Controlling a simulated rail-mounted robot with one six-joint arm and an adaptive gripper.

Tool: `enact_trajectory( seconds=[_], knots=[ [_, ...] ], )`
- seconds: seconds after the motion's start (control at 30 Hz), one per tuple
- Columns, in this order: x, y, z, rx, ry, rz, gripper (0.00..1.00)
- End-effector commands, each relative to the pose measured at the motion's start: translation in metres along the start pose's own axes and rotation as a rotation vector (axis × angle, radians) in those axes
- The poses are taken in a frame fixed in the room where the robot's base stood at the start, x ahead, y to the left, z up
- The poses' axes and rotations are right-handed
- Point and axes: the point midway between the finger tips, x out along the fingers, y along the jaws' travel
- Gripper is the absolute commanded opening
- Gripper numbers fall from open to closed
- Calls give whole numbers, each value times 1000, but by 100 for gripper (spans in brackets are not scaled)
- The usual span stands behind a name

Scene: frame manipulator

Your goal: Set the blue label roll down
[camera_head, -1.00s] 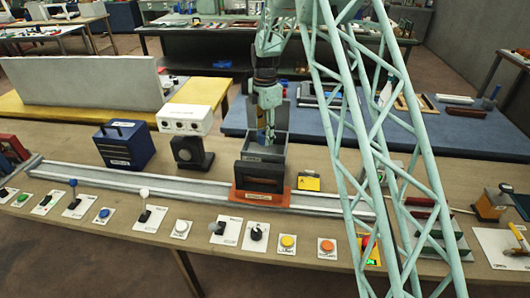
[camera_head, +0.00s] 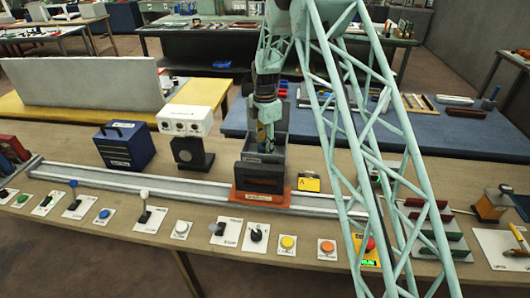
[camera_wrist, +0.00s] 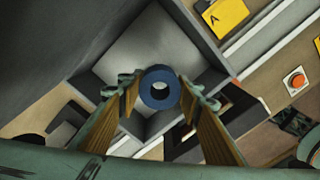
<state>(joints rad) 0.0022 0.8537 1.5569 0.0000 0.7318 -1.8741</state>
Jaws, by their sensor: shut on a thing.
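The blue label roll (camera_wrist: 160,87) is a dark blue ring with a pale centre, seen end-on in the wrist view. It sits between the fingertips of my gripper (camera_wrist: 161,92), which is shut on it. In the head view my gripper (camera_head: 266,146) points down into an open grey bin (camera_head: 246,149). The bin's pale floor (camera_wrist: 140,45) shows behind the roll in the wrist view. I cannot tell whether the roll touches that floor. The roll is not clearly visible in the head view.
The bin stands by an orange-based block (camera_head: 262,198) on a long rail (camera_head: 120,187). A yellow label card (camera_head: 309,183) lies right of it. A white-topped device (camera_head: 185,119) and dark blue box (camera_head: 125,146) stand left. Several buttons and levers line the table's front.

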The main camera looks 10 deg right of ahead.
Motion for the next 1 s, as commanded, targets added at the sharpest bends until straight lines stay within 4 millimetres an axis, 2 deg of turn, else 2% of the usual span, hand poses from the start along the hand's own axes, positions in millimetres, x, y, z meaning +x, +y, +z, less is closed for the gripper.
enact_trajectory(
  seconds=[0.23, 0.77, 0.8, 0.83, 1.0],
  knots=[
    [23, 0, 0, 0, 0, -1, 22],
    [28, 0, 0, 0, 0, 1, 22],
    [28, 0, 0, 0, 0, 1, 33],
    [28, 0, 0, 0, 0, 1, 36],
    [28, 0, 0, 0, 0, 1, 38]
  ],
)
